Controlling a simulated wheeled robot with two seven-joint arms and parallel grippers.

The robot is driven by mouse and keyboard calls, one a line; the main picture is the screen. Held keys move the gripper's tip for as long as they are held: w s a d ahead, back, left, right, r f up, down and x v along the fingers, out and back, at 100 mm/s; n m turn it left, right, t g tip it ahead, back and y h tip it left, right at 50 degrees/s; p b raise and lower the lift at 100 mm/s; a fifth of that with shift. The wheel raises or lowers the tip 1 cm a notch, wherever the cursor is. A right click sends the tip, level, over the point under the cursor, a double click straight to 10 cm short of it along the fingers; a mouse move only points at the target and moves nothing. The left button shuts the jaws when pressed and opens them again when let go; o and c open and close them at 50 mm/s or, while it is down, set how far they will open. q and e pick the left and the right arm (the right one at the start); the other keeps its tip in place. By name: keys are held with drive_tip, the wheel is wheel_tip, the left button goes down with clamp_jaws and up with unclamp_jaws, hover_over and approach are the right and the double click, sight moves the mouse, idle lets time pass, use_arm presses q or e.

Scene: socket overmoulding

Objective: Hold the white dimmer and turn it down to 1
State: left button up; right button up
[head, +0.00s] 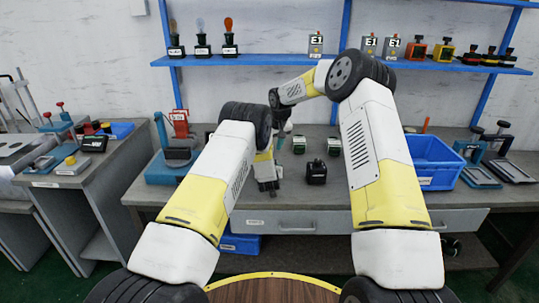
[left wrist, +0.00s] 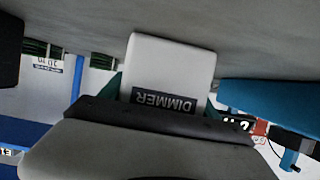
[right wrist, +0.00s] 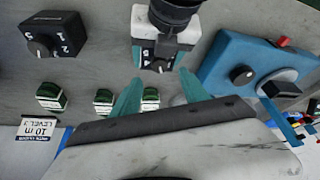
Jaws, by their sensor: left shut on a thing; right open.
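The white dimmer (right wrist: 142,28) stands on the grey table in the right wrist view, its dark knob (right wrist: 158,66) and printed numbers facing my right gripper. I cannot tell for sure which number the knob points to. My left gripper (head: 268,188) is shut on the dimmer. In the left wrist view the white dimmer body (left wrist: 170,62) with its DIMMER label sits between the teal fingers. My right gripper (right wrist: 160,78) is open and empty, its teal fingertips on either side of the knob, close to it. I cannot tell whether they touch. My arms largely hide the dimmer in the head view.
A black dimmer (right wrist: 55,35) stands apart from the white one; it also shows in the head view (head: 316,172). A blue device (right wrist: 225,55) stands on the other side. Several small green boxes (right wrist: 103,100) are behind my right gripper. A blue bin (head: 432,160) is at the right.

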drive_tip(key=v, duration=0.5)
drive_tip(key=shift+r, duration=0.1)
drive_tip(key=w+f+m+h, duration=0.1)
drive_tip(key=f+m, duration=0.2)
drive_tip(key=w+a+f+m+h, duration=0.1)
drive_tip(key=f+m, duration=0.2)
drive_tip(key=f, duration=0.1)
drive_tip(key=w+a+f+m+h, duration=0.1)
drive_tip(key=w+f+m, duration=0.1)
drive_tip(key=f+m, duration=0.1)
drive_tip(key=shift+a+f+h, duration=0.1)
drive_tip(key=shift+f+h, duration=0.2)
drive_tip(key=shift+f, duration=0.3)
idle(0.4)
clamp_jaws()
